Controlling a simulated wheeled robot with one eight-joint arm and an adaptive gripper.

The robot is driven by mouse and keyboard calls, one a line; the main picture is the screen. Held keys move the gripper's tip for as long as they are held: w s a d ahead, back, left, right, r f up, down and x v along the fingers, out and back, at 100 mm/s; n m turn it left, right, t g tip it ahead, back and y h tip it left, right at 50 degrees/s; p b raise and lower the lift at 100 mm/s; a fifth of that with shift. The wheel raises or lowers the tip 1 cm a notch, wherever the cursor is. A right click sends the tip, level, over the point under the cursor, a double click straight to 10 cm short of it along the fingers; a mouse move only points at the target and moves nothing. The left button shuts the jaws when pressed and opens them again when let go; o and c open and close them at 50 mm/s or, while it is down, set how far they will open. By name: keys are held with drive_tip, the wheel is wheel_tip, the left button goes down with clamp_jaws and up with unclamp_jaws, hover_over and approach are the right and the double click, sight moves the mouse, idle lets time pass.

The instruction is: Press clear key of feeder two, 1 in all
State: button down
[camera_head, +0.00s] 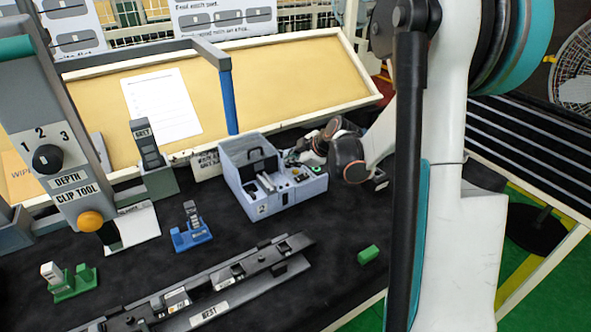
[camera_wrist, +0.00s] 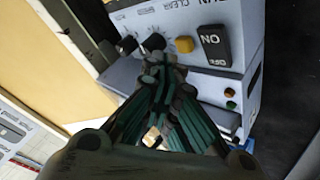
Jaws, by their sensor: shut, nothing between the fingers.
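The grey-blue feeder box (camera_head: 262,203) stands on the dark bench top in the head view; its number cannot be read. Its control panel (camera_wrist: 257,15) shows in the wrist view, with a partly cut-off label reading like CLEAR at the top edge. Below the label are dark round knobs (camera_wrist: 128,45), a yellow button (camera_wrist: 184,44) and a black ON/OFF rocker switch (camera_wrist: 214,46). My gripper (camera_wrist: 163,66) is shut and empty, its tips close to the panel just below a knob. Contact cannot be told. In the head view, my gripper (camera_head: 308,150) is at the box's right side.
A green block (camera_head: 369,254) lies at the bench's front right. A long dark rail (camera_head: 205,290) runs along the front. Blue (camera_head: 192,238) and green (camera_head: 75,284) clip holders and the depth clip tool (camera_head: 60,165) stand left. Some dark bench is bare between.

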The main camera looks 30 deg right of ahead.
sight(294, 172)
drive_tip(key=shift+r+p, duration=1.65)
drive_tip(key=shift+r, duration=0.85)
